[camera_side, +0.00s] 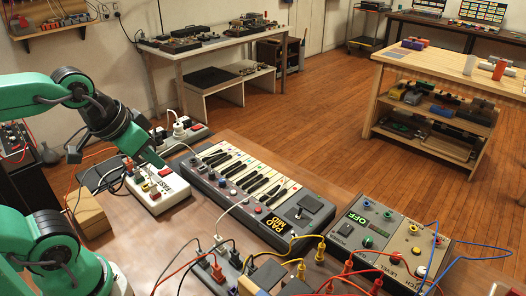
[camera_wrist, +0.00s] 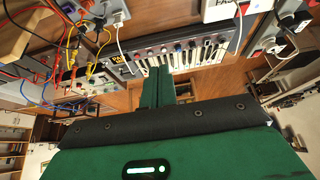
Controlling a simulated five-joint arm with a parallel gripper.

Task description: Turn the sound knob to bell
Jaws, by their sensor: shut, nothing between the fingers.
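A keyboard (camera_side: 255,190) with coloured key marks and a row of small knobs (camera_side: 223,183) along its near left side lies on the brown bench. It also shows upside down in the wrist view (camera_wrist: 190,57), ahead of my fingers. No sound label or bell mark is readable, so I cannot tell which knob is the sound knob or where any knob points. My gripper (camera_side: 155,160) is shut and empty, above the white switch box left of the keyboard. Its green fingers (camera_wrist: 160,73) overlap the keyboard's edge in the wrist view; I see no clear contact with a knob.
The white switch box (camera_side: 160,190) has coloured buttons. A power strip (camera_side: 180,133) stands behind it. A grey panel (camera_side: 390,238) reading OFF stands right of the keyboard. Coloured cables and plugs crowd the front, and a white cable (camera_side: 236,207) runs close to the keyboard.

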